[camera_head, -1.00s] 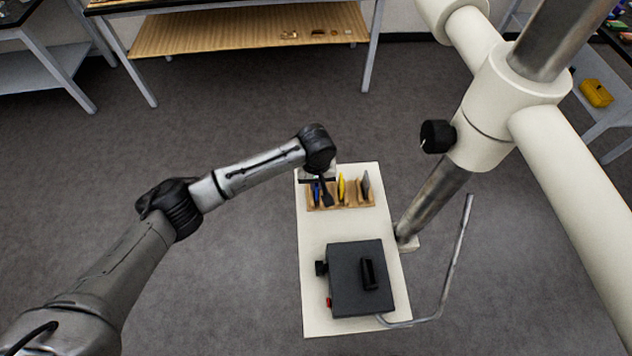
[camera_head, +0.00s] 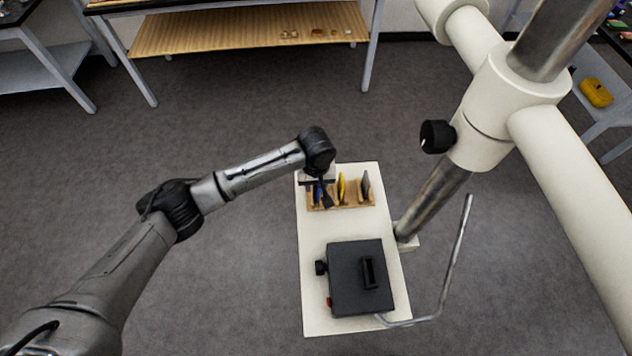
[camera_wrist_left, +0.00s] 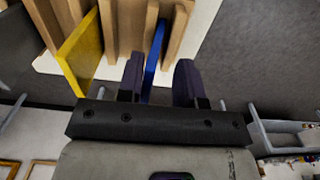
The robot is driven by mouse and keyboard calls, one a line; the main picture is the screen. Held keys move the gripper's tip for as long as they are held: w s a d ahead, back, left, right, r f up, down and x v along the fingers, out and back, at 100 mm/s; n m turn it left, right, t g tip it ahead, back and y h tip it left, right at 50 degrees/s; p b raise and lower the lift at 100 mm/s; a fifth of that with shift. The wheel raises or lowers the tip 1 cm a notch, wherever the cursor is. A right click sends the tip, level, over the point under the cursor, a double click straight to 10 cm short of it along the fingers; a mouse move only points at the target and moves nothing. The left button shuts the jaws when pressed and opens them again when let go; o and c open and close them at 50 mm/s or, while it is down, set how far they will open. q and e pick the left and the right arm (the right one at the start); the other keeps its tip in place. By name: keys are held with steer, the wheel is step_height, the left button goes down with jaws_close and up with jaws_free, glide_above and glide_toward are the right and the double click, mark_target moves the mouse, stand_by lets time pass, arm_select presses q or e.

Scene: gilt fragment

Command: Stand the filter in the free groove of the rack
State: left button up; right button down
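The wooden rack (camera_head: 352,205) stands on the far part of a white board. A blue filter (camera_head: 317,190), a yellow filter (camera_head: 342,186) and a grey filter (camera_head: 366,184) stand in it. My left gripper (camera_head: 322,200) is at the rack's left end, over the blue filter. In the left wrist view, the blue filter (camera_wrist_left: 154,55) is between the open fingers (camera_wrist_left: 159,82), close to the left finger with a gap to the right one. The yellow filter (camera_wrist_left: 80,55) stands to the left, outside the fingers. The gripper hides part of the rack. My right gripper is not in view.
A dark box (camera_head: 345,290) with a black handle sits on the near part of the white board (camera_head: 316,235). A bent metal rod (camera_head: 455,260) and a thick post (camera_head: 432,200) rise at the board's right. Open floor lies to the left.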

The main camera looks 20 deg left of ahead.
mark_target(316, 190)
arm_select(q)
step_height(316, 190, up, 12)
steer(key=shift+r+p, duration=0.2)
steer(key=shift+p, duration=0.15)
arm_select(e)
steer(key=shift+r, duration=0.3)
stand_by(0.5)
